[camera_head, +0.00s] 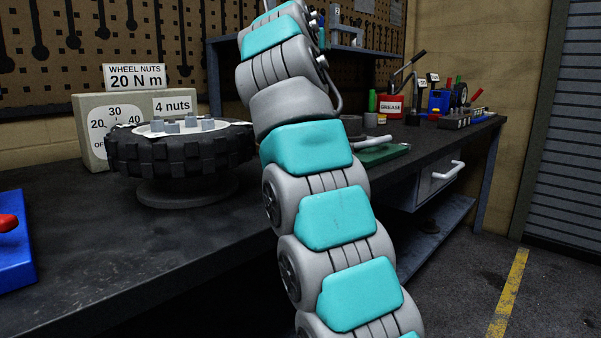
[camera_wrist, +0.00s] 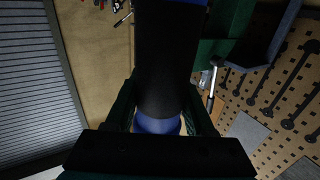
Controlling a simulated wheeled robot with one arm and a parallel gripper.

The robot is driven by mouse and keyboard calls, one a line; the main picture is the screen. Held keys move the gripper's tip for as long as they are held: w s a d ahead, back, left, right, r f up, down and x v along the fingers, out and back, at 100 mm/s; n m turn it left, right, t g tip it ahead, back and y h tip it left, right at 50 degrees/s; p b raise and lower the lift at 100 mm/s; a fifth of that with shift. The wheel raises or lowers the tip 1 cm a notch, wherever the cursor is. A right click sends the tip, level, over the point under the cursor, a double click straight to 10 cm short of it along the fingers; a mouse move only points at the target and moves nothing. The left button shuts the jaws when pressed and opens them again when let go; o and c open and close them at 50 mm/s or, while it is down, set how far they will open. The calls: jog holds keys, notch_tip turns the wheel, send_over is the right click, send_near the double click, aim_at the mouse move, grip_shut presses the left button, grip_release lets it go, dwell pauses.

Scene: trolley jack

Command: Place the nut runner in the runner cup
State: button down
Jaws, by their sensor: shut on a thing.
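In the wrist view my gripper (camera_wrist: 163,108) is shut on a thick black cylinder with a blue band, which looks like the nut runner (camera_wrist: 167,55). Its upper end runs out of the top of the picture, with some blue at the edge. A dark finger lies on each side of it. In the head view my arm rises through the middle and leaves at the top, so gripper and nut runner are not seen there. I cannot make out the runner cup for certain in either view.
A blue tray (camera_head: 12,250) is at far left. A grease box (camera_head: 391,106), green mat (camera_head: 380,154) and small tools stand right of my arm.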

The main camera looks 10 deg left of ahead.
jog(key=shift+r, duration=0.1)
dwell(0.3)
notch_tip(320, 180, down, 10)
jog(key=b, duration=0.8)
jog(key=shift+r, duration=0.2)
jog(key=shift+b, duration=0.3)
jog(key=shift+f, duration=0.2)
jog(key=shift+c, duration=1.3)
grip_release()
jog(key=shift+a, duration=0.1)
